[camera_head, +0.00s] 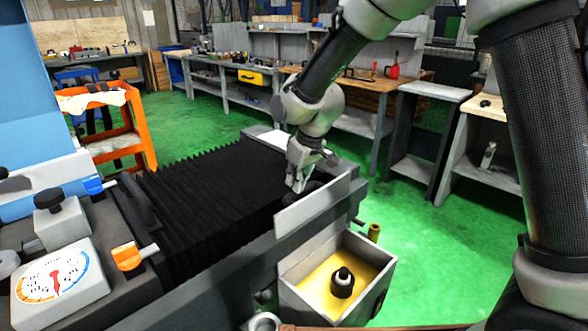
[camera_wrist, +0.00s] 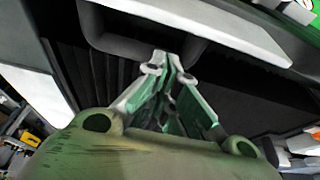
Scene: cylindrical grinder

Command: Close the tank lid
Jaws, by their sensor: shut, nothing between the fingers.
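The tank (camera_head: 291,297) is a grey box with yellow liquid and a dark round fitting inside, at lower centre in the head view. Its lid (camera_head: 318,205) is a flat grey panel standing up along the tank's back edge, so the tank is open. My gripper (camera_head: 298,186) is behind the lid, on the side away from the tank, with its fingers pointing down. In the wrist view my gripper (camera_wrist: 166,62) is shut and empty, close to a dark handle loop (camera_wrist: 120,45) by the lid's pale edge (camera_wrist: 205,24). I cannot tell whether the fingertips touch the handle.
Black pleated bellows (camera_head: 210,200) lie left of my gripper. Orange (camera_head: 127,257) and blue (camera_head: 94,186) clamps and a dial gauge (camera_head: 55,284) are at left. An orange cart (camera_head: 143,140) and workbenches (camera_head: 420,135) stand behind. Green floor (camera_head: 440,240) is clear at right.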

